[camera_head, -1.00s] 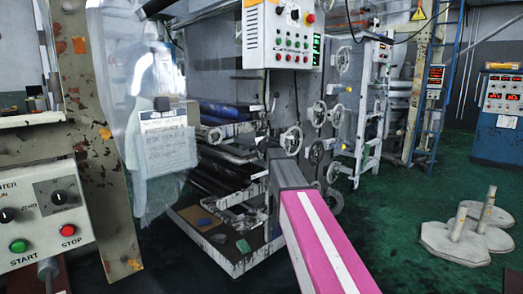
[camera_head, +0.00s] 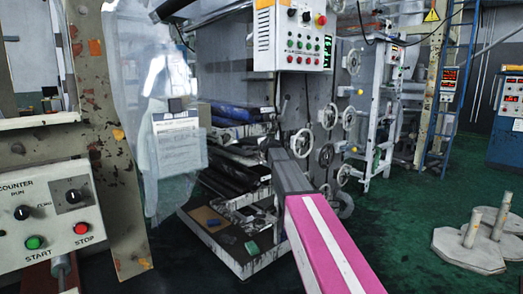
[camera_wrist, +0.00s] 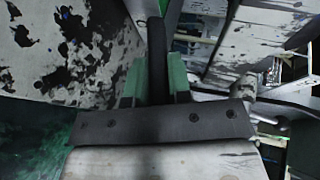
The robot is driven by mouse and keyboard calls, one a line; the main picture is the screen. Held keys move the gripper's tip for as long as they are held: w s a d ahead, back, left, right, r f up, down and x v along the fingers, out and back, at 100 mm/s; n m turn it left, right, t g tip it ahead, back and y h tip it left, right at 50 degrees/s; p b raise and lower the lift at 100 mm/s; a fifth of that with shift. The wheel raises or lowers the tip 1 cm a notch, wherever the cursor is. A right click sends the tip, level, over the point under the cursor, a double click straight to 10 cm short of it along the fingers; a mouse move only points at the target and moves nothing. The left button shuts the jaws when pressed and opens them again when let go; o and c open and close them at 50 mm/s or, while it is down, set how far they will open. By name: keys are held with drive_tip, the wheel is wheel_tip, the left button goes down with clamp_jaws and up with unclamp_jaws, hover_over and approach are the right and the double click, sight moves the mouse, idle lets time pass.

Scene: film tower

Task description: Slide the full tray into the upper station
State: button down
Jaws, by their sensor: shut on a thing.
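In the wrist view my gripper (camera_wrist: 157,78) has green finger pads closed on a dark upright bar (camera_wrist: 157,45). I cannot tell whether this bar is part of the full tray. In the head view my pink and grey arm reaches toward the film machine (camera_head: 228,78), and its far end and the gripper are hidden. I cannot make out the upper station clearly.
A worn beige frame (camera_head: 122,215) with a start/stop panel (camera_head: 50,215) stands at the left, beside a clear plastic sheet (camera_head: 135,80). A control box (camera_head: 292,35) hangs above the arm. Handwheels (camera_head: 301,143) stick out nearby. Pale weights (camera_head: 468,250) stand on green floor at right.

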idle(0.3)
drive_tip(key=c, duration=1)
unclamp_jaws()
drive_tip(key=shift+o, duration=0.2)
drive_tip(key=v, duration=1)
drive_tip(key=s+d+f+n+g, duration=0.1)
drive_tip(key=s+f+n+g, duration=0.1)
drive_tip(key=s+f, duration=0.55)
drive_tip(key=s+d+f+n+g+h, duration=0.1)
drive_tip(key=s+f+n+g, duration=0.25)
drive_tip(key=f, duration=0.65)
drive_tip(key=s+f+n+g, duration=0.2)
drive_tip(key=s+f, duration=0.4)
drive_tip(key=f, duration=0.3)
drive_tip(key=s+d+f+n+g+h, duration=0.1)
drive_tip(key=s+d+f+n+g, duration=0.1)
drive_tip(key=s+f, duration=0.5)
drive_tip(key=s+d+f+n+g+h, duration=0.1)
drive_tip(key=s+f+n+g, duration=0.3)
drive_tip(key=s+f, duration=0.4)
drive_tip(key=s, duration=0.6)
drive_tip(key=shift+s+d, duration=0.25)
drive_tip(key=shift+d, duration=0.1)
